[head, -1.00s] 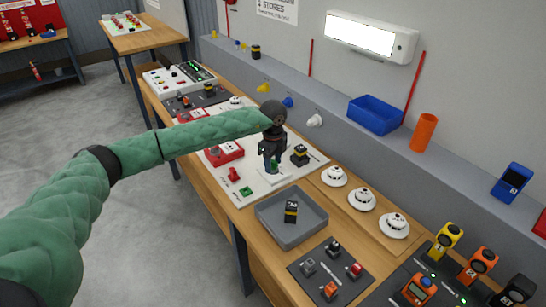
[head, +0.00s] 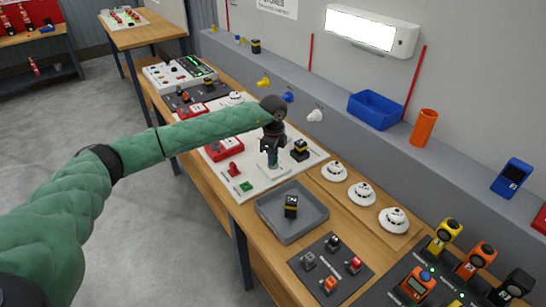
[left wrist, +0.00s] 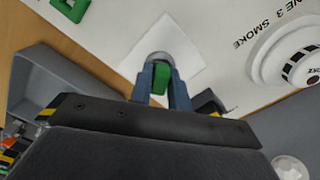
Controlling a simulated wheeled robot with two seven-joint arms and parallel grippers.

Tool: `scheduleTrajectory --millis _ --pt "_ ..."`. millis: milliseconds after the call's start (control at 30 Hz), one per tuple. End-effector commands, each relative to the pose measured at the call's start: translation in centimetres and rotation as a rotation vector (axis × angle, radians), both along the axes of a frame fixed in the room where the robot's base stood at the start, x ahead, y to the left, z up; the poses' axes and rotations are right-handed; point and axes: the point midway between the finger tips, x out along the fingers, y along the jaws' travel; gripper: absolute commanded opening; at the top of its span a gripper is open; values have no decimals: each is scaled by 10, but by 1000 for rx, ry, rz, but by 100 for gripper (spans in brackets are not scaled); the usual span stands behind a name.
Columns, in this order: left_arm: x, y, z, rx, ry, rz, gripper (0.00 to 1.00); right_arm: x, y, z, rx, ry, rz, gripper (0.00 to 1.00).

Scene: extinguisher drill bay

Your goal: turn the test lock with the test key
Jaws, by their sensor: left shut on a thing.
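My left gripper (head: 271,160) points down over the white panel board (head: 263,191). In the left wrist view its two blue-grey fingers are shut on a small green piece, which looks like the head of the test key (left wrist: 161,76). Just beyond the fingertips is a round silver part, apparently the test lock (left wrist: 158,57), on a white square plate (left wrist: 184,56). The key's shaft is hidden, so I cannot tell how deep it sits in the lock. My right gripper is in neither view.
A grey tray (head: 268,222) holding a black-and-yellow block (head: 291,206) stands just in front of the board. White smoke detectors (head: 361,194) line the bench to the right. A black-and-yellow block (head: 299,150) and a red switch (head: 234,169) stand close to the gripper.

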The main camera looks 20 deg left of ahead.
Motion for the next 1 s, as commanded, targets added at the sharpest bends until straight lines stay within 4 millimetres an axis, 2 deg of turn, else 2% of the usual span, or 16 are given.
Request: scheduleTrajectory --millis 233,500,833,1000 --pt "0 0 0 0 0 11 0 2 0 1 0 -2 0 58" --pt "0 0 0 -2 1 186 0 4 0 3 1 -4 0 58" --pt "0 0 0 -1 0 217 0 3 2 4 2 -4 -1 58" --pt "0 0 1 -1 0 339 0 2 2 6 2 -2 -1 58"
